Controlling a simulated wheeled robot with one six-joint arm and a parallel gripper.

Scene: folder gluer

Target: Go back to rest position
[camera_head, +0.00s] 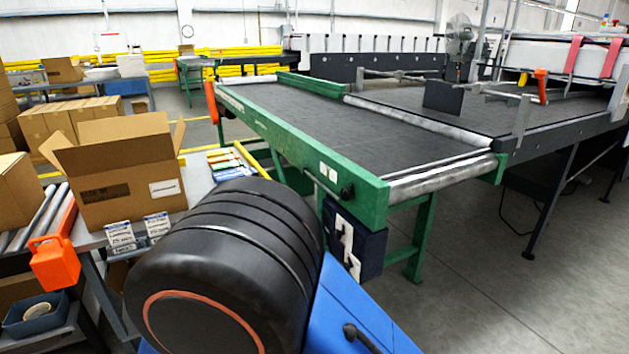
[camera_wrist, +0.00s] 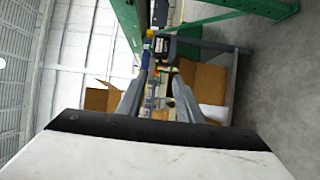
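My gripper (camera_wrist: 160,76) shows only in the wrist view. Its two grey fingers stand apart, with background showing between them, and I see nothing held. The wrist view is turned on its side; a cardboard box (camera_wrist: 208,80) and a grey table (camera_wrist: 237,65) lie beyond the fingers. In the head view my own dark arm fills the lower middle, and the gripper is out of sight.
A green-framed conveyor (camera_head: 360,188) runs ahead, with a grey-black machine bed (camera_head: 480,105) to its right. An open cardboard box (camera_head: 125,178) stands on the left table, near an orange part (camera_head: 54,264). Grey floor (camera_head: 500,290) is clear at lower right.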

